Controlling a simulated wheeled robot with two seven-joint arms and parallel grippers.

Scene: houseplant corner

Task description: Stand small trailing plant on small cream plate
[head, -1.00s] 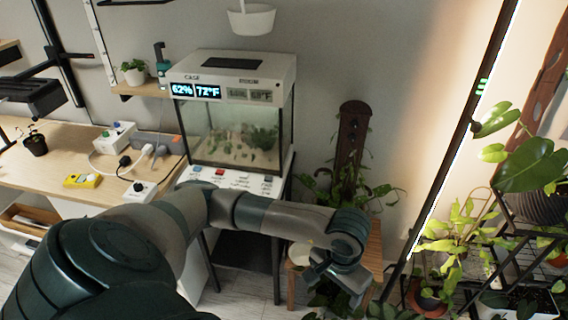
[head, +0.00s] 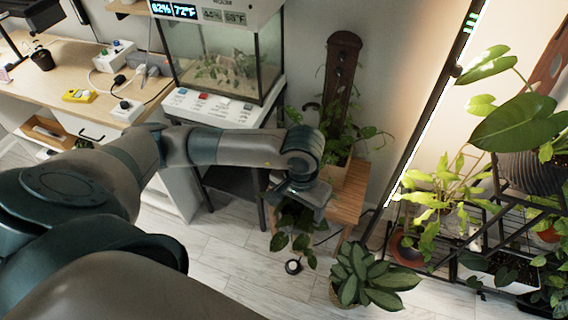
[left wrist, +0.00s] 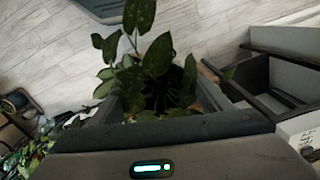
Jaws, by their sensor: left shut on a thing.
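My left gripper (head: 304,203) is shut on the small trailing plant (head: 298,222), whose dark green leaves hang below the jaws in the head view. In the left wrist view the plant's leaves (left wrist: 152,58) spread out between and beyond the fingers (left wrist: 160,108), and its dark pot is mostly covered by them. The plant is held in front of the wooden stool. I cannot make out the small cream plate clearly now; my arm and gripper cover that side of the stool. A small dark, pale-rimmed round thing (head: 293,267) shows below the leaves; I cannot tell what it is.
The wooden stool (head: 347,208) bears a potted plant on a brown pole (head: 342,70). A broad-leaved plant (head: 366,276) stands in front on the floor. A glass tank (head: 222,58) is behind my arm. A black plant rack (head: 490,232) is at right. Pale floor (head: 225,255) is open at left.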

